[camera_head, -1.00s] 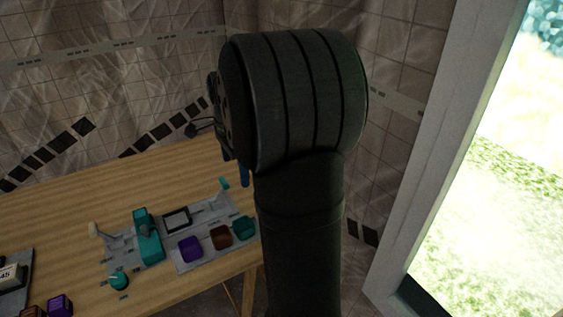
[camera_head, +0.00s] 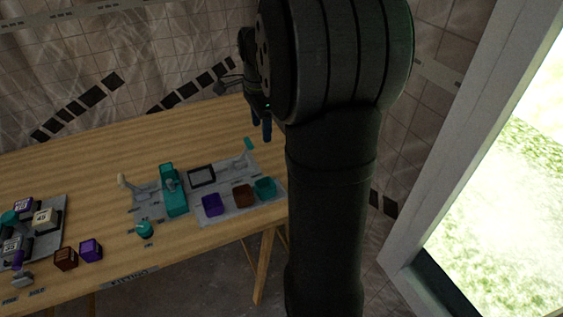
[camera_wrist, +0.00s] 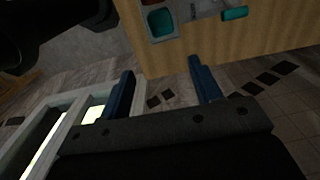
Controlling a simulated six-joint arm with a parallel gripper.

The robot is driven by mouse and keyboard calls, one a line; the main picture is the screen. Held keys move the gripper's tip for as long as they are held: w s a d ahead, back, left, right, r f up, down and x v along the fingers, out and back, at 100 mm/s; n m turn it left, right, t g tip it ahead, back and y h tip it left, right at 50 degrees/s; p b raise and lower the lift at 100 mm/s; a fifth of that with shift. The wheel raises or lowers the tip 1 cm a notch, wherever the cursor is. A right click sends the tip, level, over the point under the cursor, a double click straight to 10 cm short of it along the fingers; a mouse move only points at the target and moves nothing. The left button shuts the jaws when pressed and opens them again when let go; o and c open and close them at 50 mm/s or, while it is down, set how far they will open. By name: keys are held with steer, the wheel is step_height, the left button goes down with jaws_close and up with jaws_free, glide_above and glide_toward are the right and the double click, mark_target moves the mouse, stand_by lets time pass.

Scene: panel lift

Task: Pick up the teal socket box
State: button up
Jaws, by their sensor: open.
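The teal socket box (camera_head: 265,188) is a small open-topped box at the right end of a grey panel on the wooden table, beside a brown one and a purple one. It also shows at the top of the wrist view (camera_wrist: 160,22). My gripper (camera_head: 261,124) is partly hidden behind my arm in the head view, above the table's right end. In the wrist view its two blue fingers (camera_wrist: 161,65) stand wide apart with nothing between them. The box appears beyond the fingertips, apart from them.
The brown box (camera_head: 243,195) sits directly left of the teal one, then the purple box (camera_head: 212,204). A teal lever-like part (camera_head: 174,190) and a black frame (camera_head: 201,176) stand on the panel. Loose cubes (camera_head: 91,250) lie at the left. The table edge is close to the teal box.

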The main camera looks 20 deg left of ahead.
steer(key=n, duration=1.9)
glide_above(265, 181)
steer(key=s, duration=0.3)
step_height(265, 181, down, 5)
steer(key=f, duration=1.1)
steer(key=d+f, duration=0.1)
steer(key=f, duration=0.5)
steer(key=shift+w+d, duration=0.1)
steer(key=shift+w, duration=0.1)
steer(key=c, duration=0.6)
